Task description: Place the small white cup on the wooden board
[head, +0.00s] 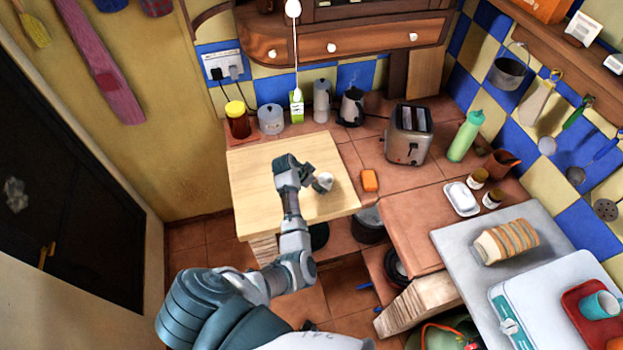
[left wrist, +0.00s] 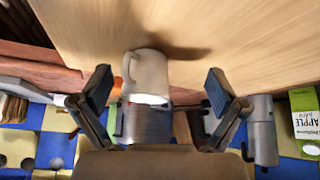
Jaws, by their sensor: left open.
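The small white cup (head: 325,181) is at the right part of the pale wooden board (head: 258,190). In the left wrist view the cup (left wrist: 146,76) appears upright in an upside-down picture, its base at the board's surface (left wrist: 235,30) with a shadow beside it. My left gripper (head: 311,176) is over the board, just left of the cup. In the left wrist view its two fingers (left wrist: 159,84) are spread wide, with the cup between or just beyond them and gaps on both sides. My right gripper is not in view.
An orange sponge (head: 370,180) lies right of the board. A toaster (head: 408,135), a kettle (head: 352,107) and a red-brown jar (head: 238,122) stand behind. A green bottle (head: 466,136) and a butter dish (head: 461,198) are farther right. The board's left part is clear.

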